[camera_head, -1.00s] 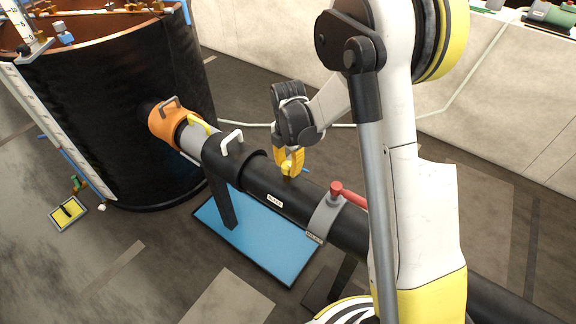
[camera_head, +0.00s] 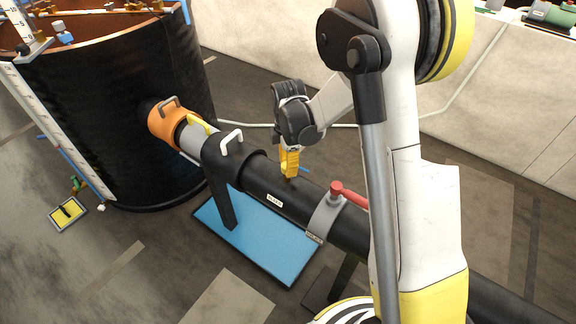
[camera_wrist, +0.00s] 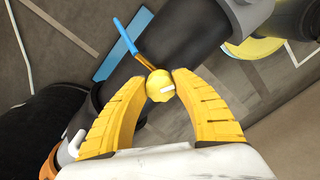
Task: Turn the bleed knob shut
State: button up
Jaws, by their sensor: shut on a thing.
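The bleed knob (camera_wrist: 157,80) is a small yellow knob with a white pointer mark, seen in the wrist view on top of the black pipe (camera_wrist: 150,60). My gripper (camera_wrist: 162,84) has one yellow finger on each side of it and is shut on it. The white mark points to the right in that view. In the head view my gripper (camera_head: 289,172) comes down onto the pipe from above, and its fingers hide the knob. A thin brown stem with a blue end (camera_wrist: 125,35) sticks out beside the knob.
A red-handled valve (camera_head: 350,195) sits on a grey collar farther right along the pipe. A white handle (camera_head: 231,143), a yellow handle (camera_head: 200,125) and an orange collar (camera_head: 165,121) are to the left. A blue mat (camera_head: 260,243) lies below. A large black tank (camera_head: 110,110) stands left.

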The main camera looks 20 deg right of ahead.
jog(key=m, duration=0.6)
jog(key=shift+s+m, duration=0.1)
jog(key=shift+m, duration=0.2)
jog(key=m, duration=0.6)
jog(key=shift+a+b, duration=0.1)
jog(key=shift+b, duration=0.2)
jog(key=shift+s, duration=0.1)
jog(key=o, duration=1.2)
notch_tip(320, 180, up, 12)
